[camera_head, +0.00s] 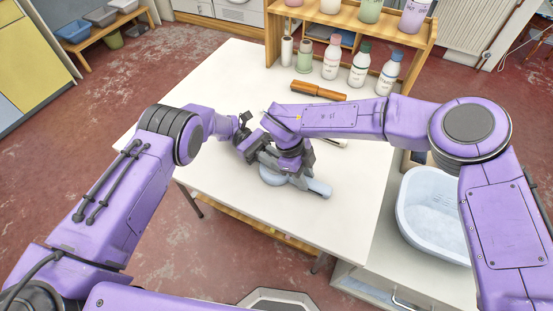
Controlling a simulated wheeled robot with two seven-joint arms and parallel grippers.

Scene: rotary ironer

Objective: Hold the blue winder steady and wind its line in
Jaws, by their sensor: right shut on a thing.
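The pale blue winder (320,189) lies on the white table (240,210), mostly covered by my arms. Its rounded end shows at the right and part of its disc shows below the grippers. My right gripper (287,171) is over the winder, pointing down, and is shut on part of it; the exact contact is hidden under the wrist. My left gripper (244,136) is close to the left of the right one, at the winder's far left side. Its fingertips are too small and overlapped to show whether they are open. The line cannot be made out.
An orange-brown rod (318,91) lies behind the arms. Several bottles, one a white bottle with a red cap (331,58), stand near a wooden shelf (350,18). A pale blue basin (432,216) is at the right. The table's front left is clear.

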